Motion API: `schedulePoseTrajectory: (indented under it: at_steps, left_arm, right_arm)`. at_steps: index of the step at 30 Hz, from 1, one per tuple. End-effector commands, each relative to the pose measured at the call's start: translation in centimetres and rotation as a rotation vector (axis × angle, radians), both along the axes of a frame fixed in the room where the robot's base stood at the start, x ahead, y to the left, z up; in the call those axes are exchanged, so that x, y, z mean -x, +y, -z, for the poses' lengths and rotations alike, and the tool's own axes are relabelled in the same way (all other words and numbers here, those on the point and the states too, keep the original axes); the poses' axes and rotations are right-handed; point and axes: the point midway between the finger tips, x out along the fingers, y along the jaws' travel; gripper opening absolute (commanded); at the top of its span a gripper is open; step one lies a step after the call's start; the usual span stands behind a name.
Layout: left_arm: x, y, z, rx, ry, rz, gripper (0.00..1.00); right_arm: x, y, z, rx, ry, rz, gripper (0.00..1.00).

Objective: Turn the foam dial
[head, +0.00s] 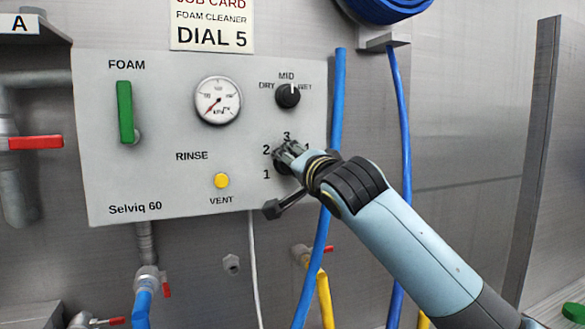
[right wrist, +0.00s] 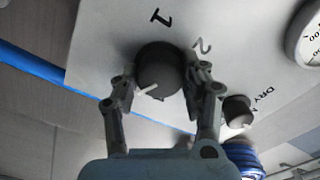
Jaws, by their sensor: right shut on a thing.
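The foam dial (right wrist: 160,66) is a round dark knob on the grey Selviq 60 panel (head: 150,180). Numbers 1, 2 and 3 show around it in the head view; my gripper hides any others and most of the knob. My right gripper (head: 290,152) is shut on the dial, with one finger on each side in the right wrist view (right wrist: 158,88). A white mark shows on the dial's lower left side there, away from the 1 and 2. The job card (head: 211,28) above the panel reads DIAL 5. My left gripper is not in view.
A smaller DRY/MID/WET knob (head: 288,96) sits just above the dial. A gauge (head: 218,101), green FOAM lever (head: 125,112) and yellow VENT button (head: 222,181) share the panel. A blue hose (head: 338,110) runs down close by the panel's right edge.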

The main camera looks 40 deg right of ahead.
Motion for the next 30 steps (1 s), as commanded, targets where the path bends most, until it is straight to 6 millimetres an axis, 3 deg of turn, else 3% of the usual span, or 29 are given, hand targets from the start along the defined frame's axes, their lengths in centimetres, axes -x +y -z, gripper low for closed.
schedulePoseTrajectory:
  at_steps: [22,23,28,30]
  left_arm:
    - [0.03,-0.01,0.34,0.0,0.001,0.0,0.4]
    - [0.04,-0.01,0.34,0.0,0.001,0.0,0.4]
    - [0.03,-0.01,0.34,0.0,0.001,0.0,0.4]
    - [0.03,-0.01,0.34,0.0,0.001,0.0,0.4]
  right_arm:
    - [0.0,-0.01,0.16,-0.092,-0.018,0.001,0.12]
    - [0.0,-0.01,0.16,-0.091,-0.017,0.001,0.46]
    - [0.0,-0.01,0.1,-0.091,-0.02,0.0,0.68]
    - [0.0,0.0,0.07,-0.09,-0.019,0.0,0.69]
